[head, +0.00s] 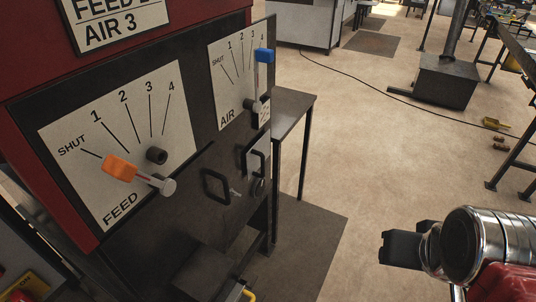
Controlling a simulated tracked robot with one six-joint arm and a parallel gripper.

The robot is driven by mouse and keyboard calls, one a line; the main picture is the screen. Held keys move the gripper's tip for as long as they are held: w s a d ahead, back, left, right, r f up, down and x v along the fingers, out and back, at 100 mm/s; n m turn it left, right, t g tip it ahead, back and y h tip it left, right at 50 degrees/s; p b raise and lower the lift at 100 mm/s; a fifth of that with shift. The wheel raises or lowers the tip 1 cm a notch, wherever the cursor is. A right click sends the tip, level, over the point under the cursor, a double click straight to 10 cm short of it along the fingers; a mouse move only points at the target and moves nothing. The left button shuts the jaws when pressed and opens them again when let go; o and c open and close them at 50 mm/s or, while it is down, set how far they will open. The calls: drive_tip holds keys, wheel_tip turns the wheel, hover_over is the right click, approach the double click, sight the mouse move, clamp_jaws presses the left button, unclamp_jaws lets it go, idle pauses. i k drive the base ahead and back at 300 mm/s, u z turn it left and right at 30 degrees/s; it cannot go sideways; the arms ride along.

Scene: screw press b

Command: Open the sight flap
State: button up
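The dark machine front (190,225) stands at the left of the head view. A small pale plate with a dark bar handle (257,158), which looks like the sight flap, sits low on its right side, below the AIR plate. It seems to lie against the front, but the steep angle hides its exact state. A round dark knob (258,187) is just below it. My gripper (400,247) is at the lower right, well to the right of the machine and apart from it. It is seen side-on, so its finger gap is hidden.
The orange-handled FEED lever (120,168) points toward SHUT. The blue-handled AIR lever (264,56) stands upright near 4. A black loop handle (215,187) juts from the front, left of the plate. A dark table (292,103) stands behind. Open floor (360,170) separates machine and gripper.

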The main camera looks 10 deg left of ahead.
sight(256, 156)
drive_tip(key=i, duration=0.8)
drive_tip(key=u, duration=2.45)
